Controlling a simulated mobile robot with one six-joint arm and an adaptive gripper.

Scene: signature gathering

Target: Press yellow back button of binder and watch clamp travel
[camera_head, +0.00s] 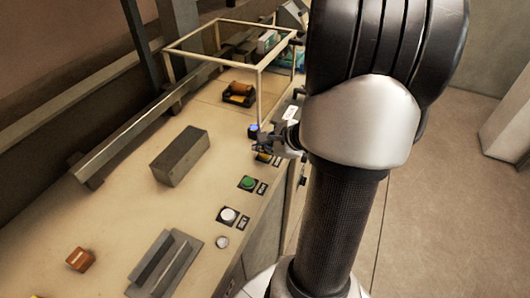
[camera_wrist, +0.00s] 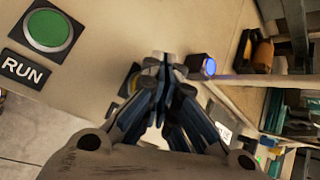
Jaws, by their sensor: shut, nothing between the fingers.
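The yellow button (camera_head: 263,158) sits on the bench's right edge, mostly covered by my gripper (camera_head: 264,146) in the head view. In the wrist view, part of the yellow button (camera_wrist: 134,86) on its dark plate shows just left of my fingers. My gripper (camera_wrist: 165,62) is shut and empty, its fingertips over the bench between the yellow button and a blue-lit button (camera_wrist: 202,66). I cannot tell whether the fingertips touch anything. I cannot tell which part is the clamp; a dark block with an orange-brown top (camera_head: 238,94) stands by a pale open frame (camera_head: 211,60).
A green button (camera_head: 248,183) with a RUN label (camera_wrist: 23,68) and a white button (camera_head: 229,215) lie along the bench edge. A grey block (camera_head: 181,156), a long metal rail (camera_head: 135,128), a slotted grey piece (camera_head: 162,264) and an orange-brown block (camera_head: 80,260) are on the bench.

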